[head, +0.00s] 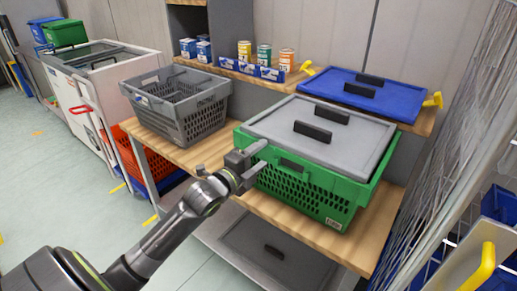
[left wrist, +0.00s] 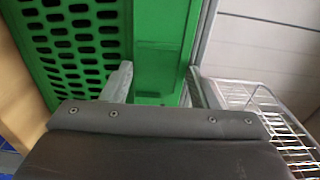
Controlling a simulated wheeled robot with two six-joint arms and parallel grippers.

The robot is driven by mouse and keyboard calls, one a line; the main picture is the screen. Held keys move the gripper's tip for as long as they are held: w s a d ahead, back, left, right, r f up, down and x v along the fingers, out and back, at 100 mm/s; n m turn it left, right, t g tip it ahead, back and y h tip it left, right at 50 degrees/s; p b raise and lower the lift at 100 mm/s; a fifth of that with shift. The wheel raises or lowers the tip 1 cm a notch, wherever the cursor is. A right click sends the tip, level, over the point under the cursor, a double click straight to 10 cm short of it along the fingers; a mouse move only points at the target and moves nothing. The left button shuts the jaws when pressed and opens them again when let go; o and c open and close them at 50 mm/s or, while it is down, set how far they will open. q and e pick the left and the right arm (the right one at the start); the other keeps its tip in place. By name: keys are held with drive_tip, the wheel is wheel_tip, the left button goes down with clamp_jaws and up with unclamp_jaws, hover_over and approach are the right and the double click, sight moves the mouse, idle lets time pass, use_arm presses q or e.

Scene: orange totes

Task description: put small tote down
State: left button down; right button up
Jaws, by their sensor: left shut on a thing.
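The small tote is a green perforated basket (head: 318,203) at the right of the wooden bench (head: 203,149), with a grey lid (head: 345,122) with black handles on top. It looks level over the bench, near the front edge; I cannot tell if its base fully touches the wood. My left gripper (head: 257,160) is at the basket's upper left corner, shut on it. In the left wrist view, the gripper's fingers (left wrist: 160,88) lie on either side of the green wall (left wrist: 158,40). My right gripper is not in view.
A grey basket (head: 190,117) stands on the bench to the left, with a strip of bare wood between. A blue lid (head: 355,92) and several cans are on the shelf behind. A wire rack (head: 440,150) stands close on the right. A grey lidded tote (head: 268,252) is below.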

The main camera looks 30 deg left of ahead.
use_arm(q)
drive_tip(key=c, duration=0.9)
unclamp_jaws()
drive_tip(key=shift+f, duration=0.2)
drive_tip(key=o, duration=0.4)
drive_tip(key=s, duration=0.4)
drive_tip(key=s+a+p, duration=0.1)
drive_tip(key=s, duration=0.7)
drive_tip(key=shift+a+r, duration=0.1)
drive_tip(key=shift+a, duration=0.05)
